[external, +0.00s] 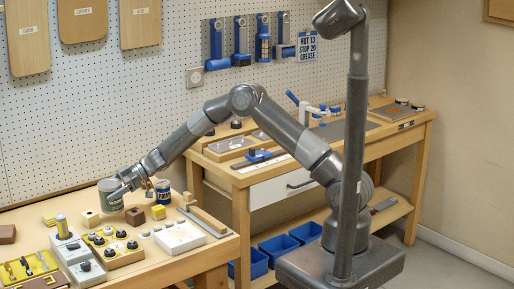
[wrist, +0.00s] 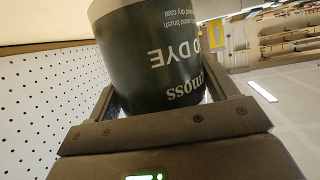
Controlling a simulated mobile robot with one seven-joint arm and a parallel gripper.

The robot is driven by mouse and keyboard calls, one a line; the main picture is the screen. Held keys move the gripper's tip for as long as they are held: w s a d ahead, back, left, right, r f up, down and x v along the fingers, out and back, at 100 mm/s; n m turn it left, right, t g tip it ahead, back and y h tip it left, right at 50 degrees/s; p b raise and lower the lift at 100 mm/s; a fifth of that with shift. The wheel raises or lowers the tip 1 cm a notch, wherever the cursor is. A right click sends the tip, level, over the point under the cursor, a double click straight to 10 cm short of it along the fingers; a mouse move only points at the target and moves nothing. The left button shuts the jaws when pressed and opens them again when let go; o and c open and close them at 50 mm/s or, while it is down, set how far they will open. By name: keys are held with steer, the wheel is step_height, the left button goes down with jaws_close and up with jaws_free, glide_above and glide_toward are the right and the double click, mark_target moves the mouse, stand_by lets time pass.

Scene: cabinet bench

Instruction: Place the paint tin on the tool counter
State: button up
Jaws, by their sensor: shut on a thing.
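A dark green tin (external: 110,193) is held by my gripper (external: 119,190) at the left end of the arm, above the left wooden bench. In the wrist view the tin (wrist: 155,55) fills the space between the two fingers, its lettering upside down, reading "D DYE" and "moss". My gripper (wrist: 165,110) is shut on it. A second tin (external: 163,192), dark with a pale label, stands on the left bench just right of my gripper. The wooden counter (external: 262,177) at the right carries tools and has a drawer. Which surface is the tool counter is not labelled.
The left bench (external: 165,262) holds small blocks, a tray with black knobs (external: 112,245), a white tray (external: 180,238) and a yellow tray (external: 28,268). A blue-handled vise (external: 310,108) stands on the right counter. Blue bins (external: 280,246) sit below. A pegboard is behind.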

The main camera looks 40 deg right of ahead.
steer(key=shift+f, duration=1.7)
steer(key=shift+f, duration=0.2)
steer(key=o, duration=1.4)
steer(key=shift+c, duration=0.2)
